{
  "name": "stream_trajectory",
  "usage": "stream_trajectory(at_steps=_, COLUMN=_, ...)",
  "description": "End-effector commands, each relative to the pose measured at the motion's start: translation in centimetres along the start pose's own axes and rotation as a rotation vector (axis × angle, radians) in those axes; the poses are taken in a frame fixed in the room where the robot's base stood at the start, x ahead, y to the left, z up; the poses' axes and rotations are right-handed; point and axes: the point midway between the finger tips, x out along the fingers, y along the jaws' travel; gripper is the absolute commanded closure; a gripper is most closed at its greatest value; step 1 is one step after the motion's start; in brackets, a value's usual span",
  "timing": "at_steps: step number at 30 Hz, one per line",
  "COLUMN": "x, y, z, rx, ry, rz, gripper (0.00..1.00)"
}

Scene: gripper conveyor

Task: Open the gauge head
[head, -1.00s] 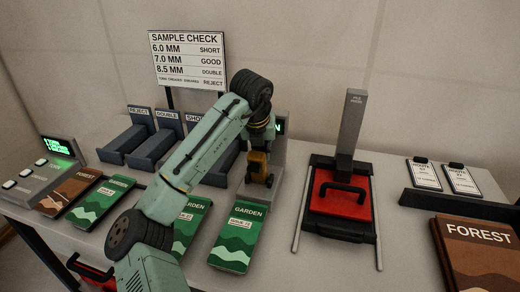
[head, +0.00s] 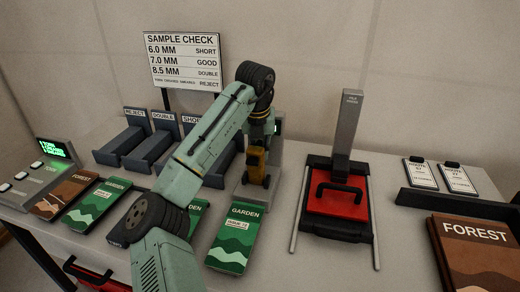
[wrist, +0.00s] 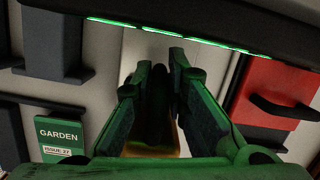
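The gauge is a pale grey device (head: 250,194) on the table, largely hidden behind my arm in the head view. A sliver of its lit display (head: 279,126) shows beside my wrist. My gripper (head: 256,180) points down in front of the gauge, close above its base. In the wrist view the two fingers (wrist: 161,62) stand apart, with a dark rounded part (wrist: 160,85) between them. I cannot tell whether the fingers touch it, or whether the gauge head is raised or lowered.
A green GARDEN packet (head: 236,238) lies just in front of the gauge. A red-bedded press with a black handle (head: 337,203) stands to the right. Dark sorting bins (head: 125,146) are behind left, below a SAMPLE CHECK sign (head: 182,62). A lit button panel (head: 45,170) is at far left.

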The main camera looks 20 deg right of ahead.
Motion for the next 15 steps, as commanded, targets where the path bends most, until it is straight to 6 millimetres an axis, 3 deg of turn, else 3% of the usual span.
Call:
stream_trajectory(at_steps=7, x=-0.02, y=0.02, z=-0.04, rx=0.000, ry=0.001, rz=0.001, gripper=0.69)
stream_trajectory(at_steps=15, x=-0.09, y=0.05, z=-0.05, rx=0.000, ry=0.001, rz=0.001, gripper=0.69)
